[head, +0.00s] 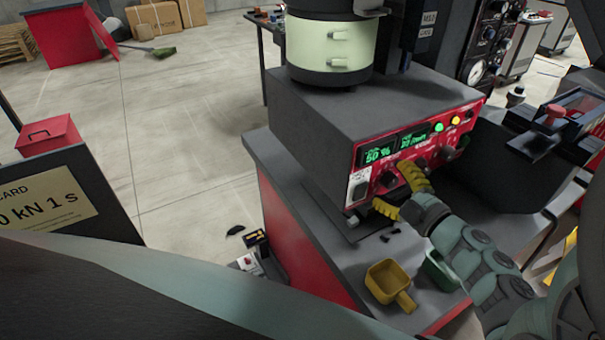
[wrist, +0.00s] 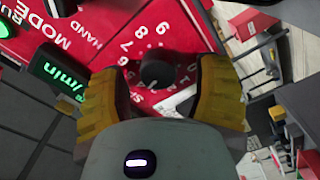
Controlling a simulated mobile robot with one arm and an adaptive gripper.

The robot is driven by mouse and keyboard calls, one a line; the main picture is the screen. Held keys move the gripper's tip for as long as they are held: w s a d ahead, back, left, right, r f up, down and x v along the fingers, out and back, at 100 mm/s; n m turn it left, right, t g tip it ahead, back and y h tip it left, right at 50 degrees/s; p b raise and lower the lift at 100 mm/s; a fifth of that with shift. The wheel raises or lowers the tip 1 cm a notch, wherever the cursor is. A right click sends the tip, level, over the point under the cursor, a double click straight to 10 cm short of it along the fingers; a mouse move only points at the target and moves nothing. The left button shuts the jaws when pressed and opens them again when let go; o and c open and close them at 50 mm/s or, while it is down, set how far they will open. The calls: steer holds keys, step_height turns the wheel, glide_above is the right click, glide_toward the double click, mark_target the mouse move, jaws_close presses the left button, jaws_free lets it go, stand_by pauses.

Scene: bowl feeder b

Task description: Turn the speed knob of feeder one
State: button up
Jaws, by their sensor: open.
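The feeder control box (head: 345,120) stands on a bench, with a red front panel (head: 365,187) and two lit green displays. The left display (head: 378,155) reads 50 %. In the wrist view, a dark round knob (wrist: 158,73) with a pale pointer line sits on a numbered scale. The lettering beside it is partly covered, so its name cannot be read in full. My gripper (head: 401,192) is at the panel with its yellow fingers apart. In the wrist view, my gripper (wrist: 157,78) has one finger on each side of the knob, with gaps visible.
A yellow scoop (head: 388,282) and a green container (head: 440,270) are on the bench below my gripper. Small dark parts (head: 391,236) lie near the panel. A green display (wrist: 62,75) and MODE lettering are at left in the wrist view. Open floor (head: 190,150) lies left.

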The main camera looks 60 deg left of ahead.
steer(key=shift+c, duration=0.2)
jaws_close()
steer(key=shift+m+p, duration=0.3)
steer(key=shift+r+m+p, duration=0.2)
steer(key=shift+m+p, duration=0.9)
steer(key=shift+p, duration=0.15)
steer(key=shift+m+p, duration=0.9)
steer(key=shift+f+m+p, duration=0.2)
steer(key=shift+m+p, duration=0.3)
steer(key=shift+m, duration=0.2)
steer(key=shift+w, duration=0.1)
